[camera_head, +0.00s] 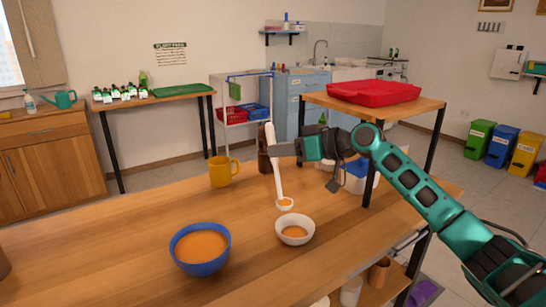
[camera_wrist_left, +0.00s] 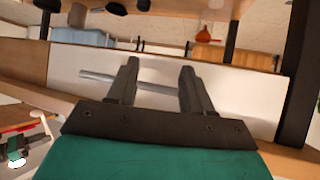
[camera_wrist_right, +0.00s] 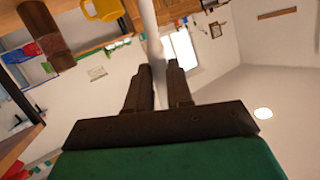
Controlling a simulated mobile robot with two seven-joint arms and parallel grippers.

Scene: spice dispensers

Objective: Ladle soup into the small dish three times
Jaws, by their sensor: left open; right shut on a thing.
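A blue bowl (camera_head: 200,250) of orange soup stands on the wooden table. The small white dish (camera_head: 294,230) stands to its right and holds some orange soup. My right gripper (camera_head: 276,150) is shut on the handle of a white ladle (camera_head: 277,175), which hangs nearly upright, slightly tilted. The ladle's cup shows orange soup and appears just behind the small dish; its exact height cannot be told. The ladle handle also runs between the fingers in the right wrist view (camera_wrist_right: 149,25). My left gripper (camera_wrist_left: 158,72) is open and empty in the left wrist view, outside the head view.
A yellow mug (camera_head: 222,172) stands behind the blue bowl. A brown bottle (camera_head: 263,155) stands behind the ladle. A higher side table with a red tray (camera_head: 375,92) stands at the back right. The table's left part is mostly clear.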

